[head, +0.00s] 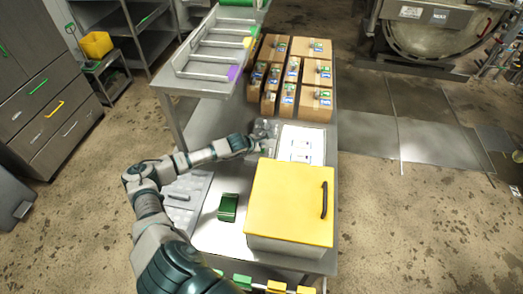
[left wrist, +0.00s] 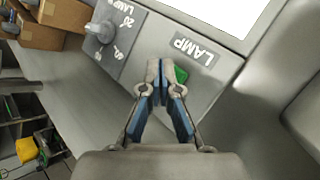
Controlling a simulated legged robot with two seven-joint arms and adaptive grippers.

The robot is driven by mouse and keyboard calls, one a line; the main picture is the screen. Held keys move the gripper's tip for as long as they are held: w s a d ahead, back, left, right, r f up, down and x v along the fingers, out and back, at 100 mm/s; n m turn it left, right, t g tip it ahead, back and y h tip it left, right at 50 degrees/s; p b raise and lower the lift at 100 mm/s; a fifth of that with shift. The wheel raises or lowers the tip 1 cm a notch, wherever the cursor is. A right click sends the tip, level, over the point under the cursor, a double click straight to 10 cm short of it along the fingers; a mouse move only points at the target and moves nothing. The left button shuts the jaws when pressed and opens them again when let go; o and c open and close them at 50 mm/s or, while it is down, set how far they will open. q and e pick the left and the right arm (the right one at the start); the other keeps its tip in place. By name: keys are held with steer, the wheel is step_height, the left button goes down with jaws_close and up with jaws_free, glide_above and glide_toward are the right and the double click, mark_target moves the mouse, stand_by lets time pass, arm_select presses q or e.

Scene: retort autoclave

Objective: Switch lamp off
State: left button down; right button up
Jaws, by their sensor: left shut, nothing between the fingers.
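A grey control panel with a white lit face (head: 301,144) stands on the metal bench in the head view. In the left wrist view a LAMP label (left wrist: 194,50) is on the panel, with a small green switch (left wrist: 181,75) beside it. A grey round knob (left wrist: 103,31) sits on a dark plate farther left. My left gripper (left wrist: 161,75) is shut and empty, its fingertips just left of the green switch and partly covering it. I cannot tell whether they touch. In the head view my left gripper (head: 264,138) is at the panel's left side. My right gripper is not in view.
A box with a yellow lid (head: 285,200) stands in front of the panel. A green object (head: 228,207) lies left of it. Several cardboard boxes (head: 316,104) stand behind the panel. A metal rack (head: 208,65) is at the back left.

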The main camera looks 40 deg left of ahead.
arm_select(q)
steer(key=shift+f+b, duration=0.5)
steer(key=shift+b, duration=0.15)
stand_by(0.8)
steer(key=shift+r, duration=0.1)
steer(key=shift+r+p, duration=0.35)
steer(key=shift+r, duration=0.55)
step_height(320, 180, up, 6)
steer(key=p, duration=0.2)
steer(key=shift+p, duration=0.35)
